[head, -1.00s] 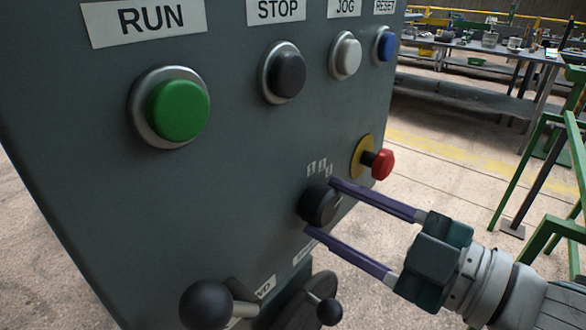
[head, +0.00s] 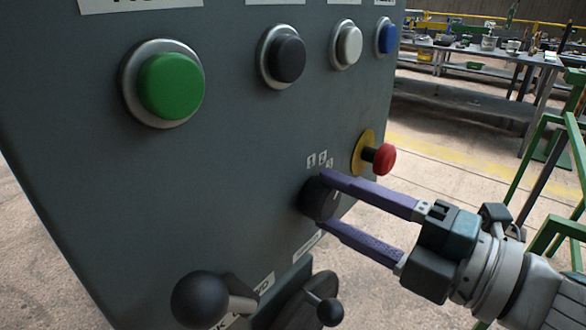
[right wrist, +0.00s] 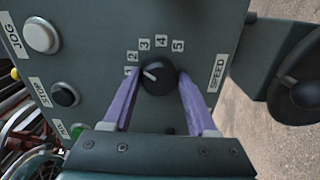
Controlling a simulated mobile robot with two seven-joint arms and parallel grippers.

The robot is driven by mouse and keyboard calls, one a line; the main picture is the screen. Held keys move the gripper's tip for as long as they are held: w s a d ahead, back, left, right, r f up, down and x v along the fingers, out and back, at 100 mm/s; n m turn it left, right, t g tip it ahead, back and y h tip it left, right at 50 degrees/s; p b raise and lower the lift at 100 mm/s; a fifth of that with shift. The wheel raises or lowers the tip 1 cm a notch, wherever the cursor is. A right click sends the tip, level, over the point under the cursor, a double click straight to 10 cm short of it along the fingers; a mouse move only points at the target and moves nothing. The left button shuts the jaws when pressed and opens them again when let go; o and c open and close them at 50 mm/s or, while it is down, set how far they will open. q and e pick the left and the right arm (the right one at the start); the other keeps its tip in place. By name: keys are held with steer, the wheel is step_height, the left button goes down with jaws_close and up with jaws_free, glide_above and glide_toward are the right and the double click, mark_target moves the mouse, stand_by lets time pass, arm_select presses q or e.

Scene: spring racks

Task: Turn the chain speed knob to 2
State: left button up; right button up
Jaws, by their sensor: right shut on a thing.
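The chain speed knob (head: 318,197) is a round black knob low on the grey panel; it also shows in the right wrist view (right wrist: 159,78). Number labels 1 to 5 arc around it, and a SPEED label (right wrist: 216,73) is to its right there. Its white pointer mark points left and slightly up, toward the 1 and 2 labels; I cannot tell exactly which. My right gripper (head: 324,199) has one purple finger on each side of the knob and is shut on it. The far parts of the fingertips are partly hidden at the knob. My left gripper is not in view.
A red mushroom button (head: 384,159) on a yellow base is just above and right of my gripper. A black ball-ended lever (head: 200,299) sticks out below left. Green (head: 171,86), black and white buttons line the panel above. A green frame stands at right.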

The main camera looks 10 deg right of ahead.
steer(key=shift+n, duration=0.3)
steer(key=o, duration=1.4)
steer(key=shift+c, duration=0.2)
steer(key=v, duration=1)
steer(key=shift+b, duration=0.35)
